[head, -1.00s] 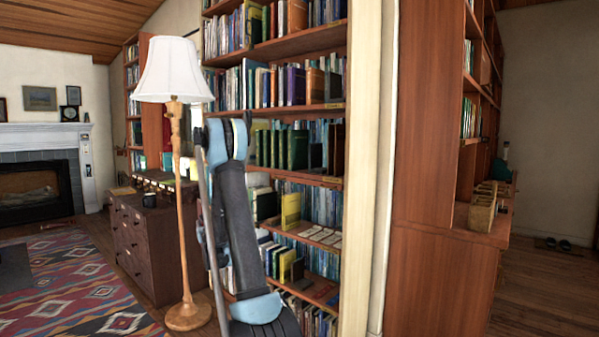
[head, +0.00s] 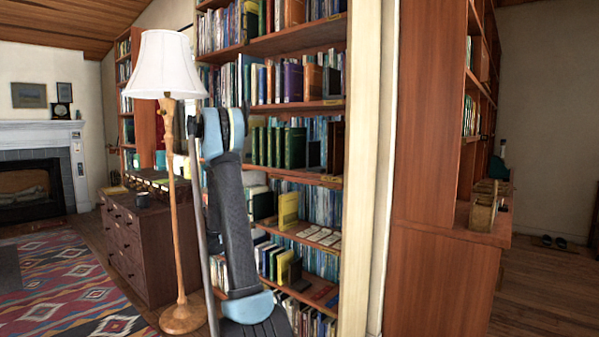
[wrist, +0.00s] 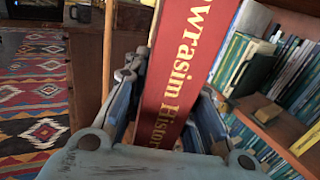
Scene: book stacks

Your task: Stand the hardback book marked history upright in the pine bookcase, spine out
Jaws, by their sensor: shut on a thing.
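In the wrist view my gripper (wrist: 172,120) is shut on a red hardback book (wrist: 190,60). Gold letters on its spine read "wrasim History", and its top runs out of the picture. The book is tilted between the two fingers. In the head view my arm stands in front of the pine bookcase (head: 300,110), and the gripper and the book cannot be made out. The bookcase's shelves hold rows of books. In the wrist view, a shelf (wrist: 275,125) with green and blue books lies to the right of the held book, apart from it.
A floor lamp (head: 170,65) stands just left of my arm, with a dark chest of drawers (head: 150,240) behind it. A patterned rug (head: 70,295) covers the floor at left. A tall wooden case (head: 440,150) stands at right. Small items rest on the lower shelves.

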